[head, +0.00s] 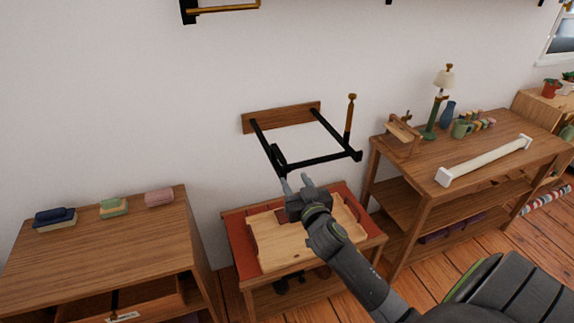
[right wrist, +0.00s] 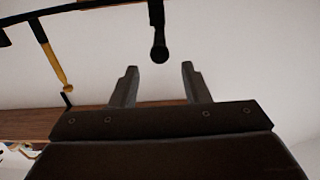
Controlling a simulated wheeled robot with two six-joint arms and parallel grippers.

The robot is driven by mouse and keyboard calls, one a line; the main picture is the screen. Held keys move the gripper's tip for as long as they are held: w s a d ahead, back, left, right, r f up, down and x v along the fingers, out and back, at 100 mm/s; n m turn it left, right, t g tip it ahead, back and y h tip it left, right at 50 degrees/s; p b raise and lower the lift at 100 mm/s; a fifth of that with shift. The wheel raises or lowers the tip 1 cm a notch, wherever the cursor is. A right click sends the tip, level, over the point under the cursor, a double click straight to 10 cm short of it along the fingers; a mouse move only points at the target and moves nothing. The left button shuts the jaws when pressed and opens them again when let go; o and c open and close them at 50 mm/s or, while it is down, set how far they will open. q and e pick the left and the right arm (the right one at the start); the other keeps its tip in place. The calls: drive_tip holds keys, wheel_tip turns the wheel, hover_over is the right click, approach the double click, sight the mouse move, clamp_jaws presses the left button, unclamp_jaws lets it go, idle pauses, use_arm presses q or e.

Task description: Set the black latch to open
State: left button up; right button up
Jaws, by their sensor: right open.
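A black frame (head: 318,161) sticks out from a wooden board (head: 282,117) on the white wall. A short, thick black piece, which looks like the black latch (head: 278,155), sits at its front left corner. In the right wrist view a black bar with a rounded end (right wrist: 158,40) reaches down from the frame, in line with the gap between my fingers; it looks like the same latch. My right gripper (head: 293,182) is open and empty, just below and in front of that corner. It also shows in the right wrist view (right wrist: 158,85), with its tips apart from the bar. My left gripper is out of view.
A wooden-handled rod (head: 349,118) stands at the frame's right side. Below is a small table (head: 236,245) with a light wooden tray (head: 290,262). A cabinet (head: 100,250) stands left and a shelf table (head: 480,180) right. Another bracket (head: 222,9) hangs above.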

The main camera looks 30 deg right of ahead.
sight(288, 170)
drive_tip(key=p+x, duration=0.1)
drive_tip(key=x, duration=0.5)
drive_tip(key=shift+w, duration=0.35)
clamp_jaws()
